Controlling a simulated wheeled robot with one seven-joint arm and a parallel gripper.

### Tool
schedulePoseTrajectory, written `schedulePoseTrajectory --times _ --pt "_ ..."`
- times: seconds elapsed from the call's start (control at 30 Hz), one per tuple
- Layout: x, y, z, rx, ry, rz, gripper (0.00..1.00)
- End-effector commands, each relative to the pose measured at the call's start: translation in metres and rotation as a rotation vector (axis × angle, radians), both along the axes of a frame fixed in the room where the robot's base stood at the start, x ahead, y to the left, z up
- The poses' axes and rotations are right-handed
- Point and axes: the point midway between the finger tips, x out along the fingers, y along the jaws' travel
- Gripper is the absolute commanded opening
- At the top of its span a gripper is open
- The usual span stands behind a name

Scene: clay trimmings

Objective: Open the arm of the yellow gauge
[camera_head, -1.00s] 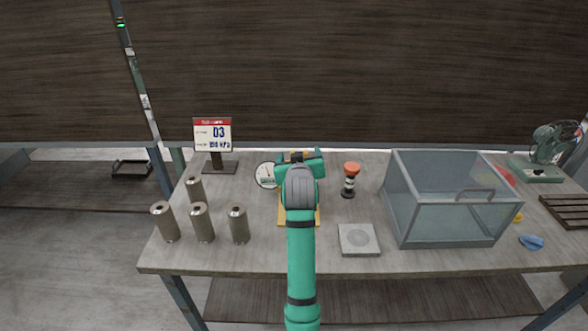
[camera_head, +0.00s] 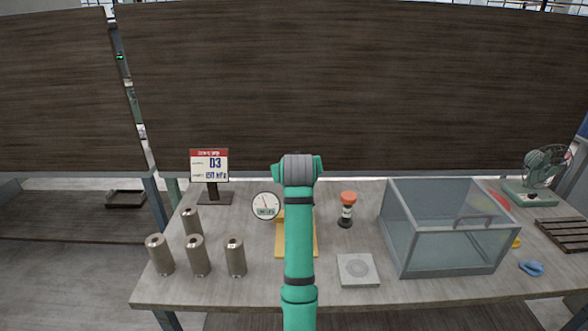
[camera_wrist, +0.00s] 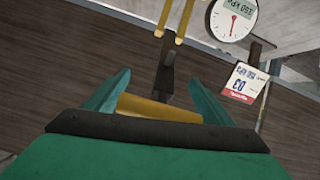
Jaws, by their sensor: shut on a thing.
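The yellow gauge stands on the table behind my arm in the head view. Its yellow base (camera_head: 308,243) shows on both sides of my arm, and its round white dial (camera_head: 266,206) is to the left. In the wrist view the dial (camera_wrist: 232,18) is at the upper right, beside two yellow uprights (camera_wrist: 185,18). My gripper (camera_wrist: 157,82) is shut on a yellow bar (camera_wrist: 158,107), which joins a dark stem (camera_wrist: 166,70) and looks like the gauge's arm. In the head view my wrist hides the fingers and the held bar.
Several metal cylinders (camera_head: 198,256) stand at the left, below a sign (camera_head: 209,166) reading D3. To the right are an orange-topped piece (camera_head: 347,208), a grey square plate (camera_head: 358,270) and a clear bin (camera_head: 447,250). A green fan (camera_head: 545,170) stands at the far right.

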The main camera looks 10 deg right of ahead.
Motion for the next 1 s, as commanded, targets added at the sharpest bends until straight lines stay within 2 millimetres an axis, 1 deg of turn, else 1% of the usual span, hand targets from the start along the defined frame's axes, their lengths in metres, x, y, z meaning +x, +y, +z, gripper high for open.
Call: schedulePoseTrajectory --times 0.03,0.97,1.0 --pt "-0.0003 -0.001 -0.0052 0.002 0.01 -0.002 0.36" --pt "-0.0005 -0.0012 -0.0076 0.004 0.013 -0.004 0.36" --pt "-0.0005 -0.0013 -0.0076 0.004 0.013 -0.004 0.83"
